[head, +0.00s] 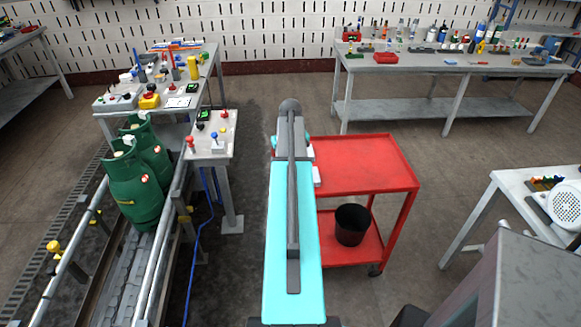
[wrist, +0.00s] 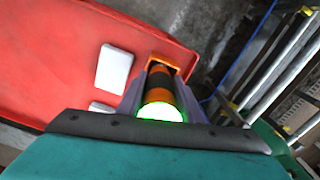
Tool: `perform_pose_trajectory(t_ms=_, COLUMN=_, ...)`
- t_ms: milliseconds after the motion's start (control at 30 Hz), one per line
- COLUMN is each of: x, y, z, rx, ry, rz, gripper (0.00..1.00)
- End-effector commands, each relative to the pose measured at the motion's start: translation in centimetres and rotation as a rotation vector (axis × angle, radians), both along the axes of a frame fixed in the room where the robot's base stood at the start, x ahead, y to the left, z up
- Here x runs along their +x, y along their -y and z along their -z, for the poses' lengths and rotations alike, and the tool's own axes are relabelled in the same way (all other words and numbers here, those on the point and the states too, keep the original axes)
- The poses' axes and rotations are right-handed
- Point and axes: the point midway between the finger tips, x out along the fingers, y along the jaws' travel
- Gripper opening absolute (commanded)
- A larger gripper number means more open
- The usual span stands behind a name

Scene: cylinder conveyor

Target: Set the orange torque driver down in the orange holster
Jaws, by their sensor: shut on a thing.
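My gripper (wrist: 162,100) is shut on the orange torque driver (wrist: 159,96) in the wrist view. The driver is orange with dark bands, and its near end glows white and green. The orange holster (wrist: 168,57) shows as a small orange frame at the edge of the red cart (wrist: 60,60), just beyond the driver's far end. The driver points toward the holster's dark opening; I cannot tell whether its far end is inside. In the head view my arm hides the gripper, driver and holster.
The red cart (head: 362,160) carries white blocks (wrist: 114,67) beside the holster; a black bin (head: 352,224) stands on its lower shelf. Left are a control stand (head: 213,140) and a conveyor (head: 140,250) with green cylinders (head: 134,188). The floor right of the cart is clear.

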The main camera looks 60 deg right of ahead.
Motion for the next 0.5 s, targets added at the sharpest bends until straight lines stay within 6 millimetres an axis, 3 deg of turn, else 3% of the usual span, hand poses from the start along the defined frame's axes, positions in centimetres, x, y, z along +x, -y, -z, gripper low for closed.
perform_pose_trajectory(t_ms=233, x=0.02, y=0.03, z=-0.07, rx=-0.001, ry=0.001, rz=0.0, gripper=0.01)
perform_pose_trajectory(t_ms=267, x=0.02, y=0.03, z=-0.08, rx=-0.001, ry=0.0, rz=0.0, gripper=0.36)
perform_pose_trajectory(t_ms=300, x=0.02, y=0.03, z=-0.08, rx=-0.001, ry=0.001, rz=0.0, gripper=0.42)
perform_pose_trajectory(t_ms=367, x=0.02, y=0.03, z=-0.07, rx=-0.001, ry=0.001, rz=0.0, gripper=0.53)
perform_pose_trajectory(t_ms=500, x=0.01, y=0.02, z=-0.04, rx=-0.001, ry=0.001, rz=0.0, gripper=0.54)
